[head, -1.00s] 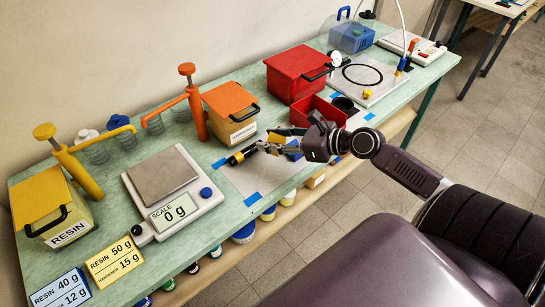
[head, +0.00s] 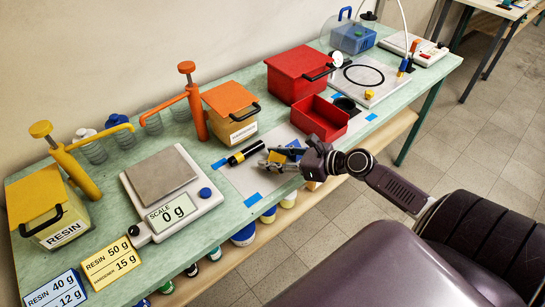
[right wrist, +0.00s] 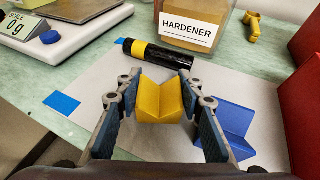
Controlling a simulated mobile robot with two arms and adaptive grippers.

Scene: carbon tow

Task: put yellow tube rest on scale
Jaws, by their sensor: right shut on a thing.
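The yellow tube rest (right wrist: 162,100), a block with a V groove, is between the fingers of my right gripper (right wrist: 158,92) in the right wrist view. The right gripper (head: 277,160) is shut on it over the grey sheet; whether the rest touches the sheet I cannot tell. In the head view the yellow tube rest (head: 274,157) is partly hidden by the fingers. The scale (head: 173,190), with a bare grey plate and a display reading 0 g, stands to the left. It also shows in the right wrist view (right wrist: 62,42). My left gripper is not in view.
A black tube with yellow bands (head: 246,152) lies just left of the gripper. A blue rest (right wrist: 225,125) is close to its right finger. The red tray (head: 320,118), orange hardener box (head: 230,112) and yellow resin box (head: 48,207) stand around. Blue tape marks the sheet (head: 240,178).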

